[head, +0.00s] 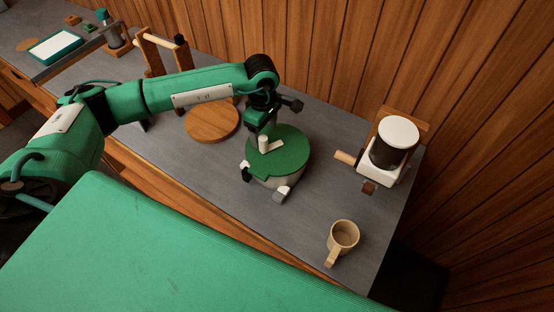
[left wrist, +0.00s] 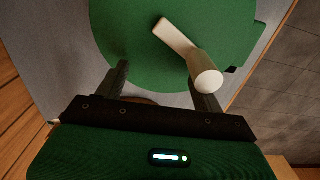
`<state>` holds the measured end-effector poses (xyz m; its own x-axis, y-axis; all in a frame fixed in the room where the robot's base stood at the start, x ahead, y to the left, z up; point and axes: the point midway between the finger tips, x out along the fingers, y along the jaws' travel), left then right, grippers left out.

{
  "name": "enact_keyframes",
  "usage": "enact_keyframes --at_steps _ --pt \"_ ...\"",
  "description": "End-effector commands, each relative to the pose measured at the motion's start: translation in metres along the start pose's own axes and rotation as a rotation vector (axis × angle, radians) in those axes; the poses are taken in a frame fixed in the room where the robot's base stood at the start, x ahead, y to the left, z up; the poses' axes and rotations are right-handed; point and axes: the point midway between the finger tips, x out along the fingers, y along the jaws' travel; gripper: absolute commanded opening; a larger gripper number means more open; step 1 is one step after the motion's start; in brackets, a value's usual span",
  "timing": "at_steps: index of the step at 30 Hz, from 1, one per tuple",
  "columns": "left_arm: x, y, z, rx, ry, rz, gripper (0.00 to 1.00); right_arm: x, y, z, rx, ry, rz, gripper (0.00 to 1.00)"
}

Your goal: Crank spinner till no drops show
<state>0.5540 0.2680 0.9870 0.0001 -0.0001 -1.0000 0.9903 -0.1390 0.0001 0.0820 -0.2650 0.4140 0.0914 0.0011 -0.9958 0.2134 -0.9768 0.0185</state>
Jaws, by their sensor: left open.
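The spinner (head: 292,150) stands on the grey counter, with a round green lid on a pale base. A cream crank arm with an upright cream knob (head: 264,143) sits on its lid. My left gripper (head: 262,132) is above the lid's far left side, pointing down, close to the knob. In the left wrist view, its two dark fingers (left wrist: 165,88) are spread apart. The knob (left wrist: 208,78) stands by the right finger, not gripped; whether they touch I cannot tell. The spinner's inside is hidden by the lid, and I see no drops. My right gripper is not in view.
A beige mug (head: 343,236) stands on the front right of the counter. A white machine with a dark jar (head: 390,150) is at the right, by the wooden wall. A round wooden board (head: 211,122) lies left of the spinner. Counter between spinner and mug is mostly clear.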

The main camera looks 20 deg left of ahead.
Motion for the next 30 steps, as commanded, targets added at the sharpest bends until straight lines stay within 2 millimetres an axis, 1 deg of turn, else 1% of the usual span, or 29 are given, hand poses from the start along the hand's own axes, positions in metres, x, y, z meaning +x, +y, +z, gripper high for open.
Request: enact_keyframes --at_steps 6,15,25,29,30 --pt "0.0 -0.016 0.009 0.001 0.0 -0.001 0.69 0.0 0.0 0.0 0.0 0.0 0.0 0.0" --pt "0.0 -0.035 0.02 0.002 0.0 -0.001 0.69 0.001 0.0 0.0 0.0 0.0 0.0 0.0" --pt "0.0 -0.038 0.021 -0.001 0.0 -0.001 0.69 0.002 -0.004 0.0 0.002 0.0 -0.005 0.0" --pt "0.0 -0.038 0.021 -0.001 0.0 -0.001 0.44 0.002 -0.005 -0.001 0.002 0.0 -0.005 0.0" --pt "0.0 -0.038 0.021 0.0 0.0 -0.001 0.36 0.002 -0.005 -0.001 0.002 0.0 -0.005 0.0"
